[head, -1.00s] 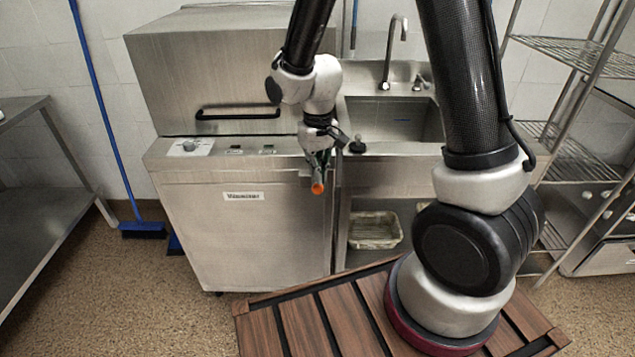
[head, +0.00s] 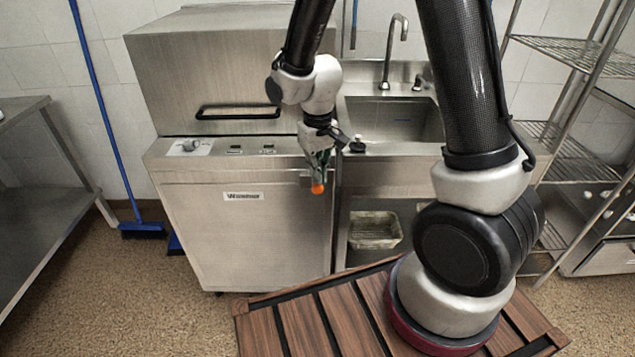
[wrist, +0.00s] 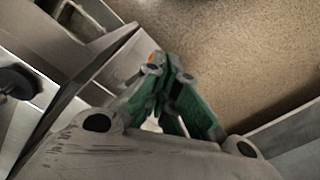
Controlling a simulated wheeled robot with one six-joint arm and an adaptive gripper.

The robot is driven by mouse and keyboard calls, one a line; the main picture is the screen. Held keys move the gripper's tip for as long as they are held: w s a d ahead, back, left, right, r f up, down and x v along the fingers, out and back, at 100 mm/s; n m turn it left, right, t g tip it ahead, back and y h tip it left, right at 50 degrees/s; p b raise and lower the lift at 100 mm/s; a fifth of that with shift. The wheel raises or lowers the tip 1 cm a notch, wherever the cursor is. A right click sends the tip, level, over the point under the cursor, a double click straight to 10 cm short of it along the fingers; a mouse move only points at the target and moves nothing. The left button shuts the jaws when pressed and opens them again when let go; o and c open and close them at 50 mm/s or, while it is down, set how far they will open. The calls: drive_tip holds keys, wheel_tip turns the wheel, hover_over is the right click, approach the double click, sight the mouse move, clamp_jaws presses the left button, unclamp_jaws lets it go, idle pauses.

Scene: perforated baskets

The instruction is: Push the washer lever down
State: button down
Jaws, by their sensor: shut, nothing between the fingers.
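The washer (head: 230,230) is a stainless steel machine with a boxy hood. Its lever shows as an orange tip (head: 317,188) at the front right of the washer. My gripper (head: 320,168) is shut and empty, pointing down just above and behind the orange tip. The rest of the lever is mostly hidden by the gripper. In the wrist view the green fingers (wrist: 165,72) are together, and a bit of the orange tip (wrist: 152,58) shows right beside them. I cannot tell whether they touch.
The hood has a black handle (head: 238,113). A control knob (head: 190,146) sits on the panel below. A sink (head: 395,120) stands to the right with a basket (head: 375,230) beneath. A wire rack (head: 570,130) is at far right, a blue broom (head: 142,229) at left.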

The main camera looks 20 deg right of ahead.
sight(318, 189)
drive_tip(key=shift+s+f, duration=0.15)
drive_tip(key=shift+f, duration=4.2)
drive_tip(key=shift+r, duration=6.05)
drive_tip(key=s+d+r+m+t, duration=0.1)
drive_tip(key=s+d+r+t, duration=0.1)
drive_tip(key=s+d+r, duration=0.5)
drive_tip(key=s+d+r+m+t, duration=0.1)
drive_tip(key=s+d+r+t, duration=0.1)
drive_tip(key=s+d+r, duration=0.6)
drive_tip(key=s+v, duration=0.1)
drive_tip(key=v, duration=0.5)
drive_tip(key=shift+s, duration=0.3)
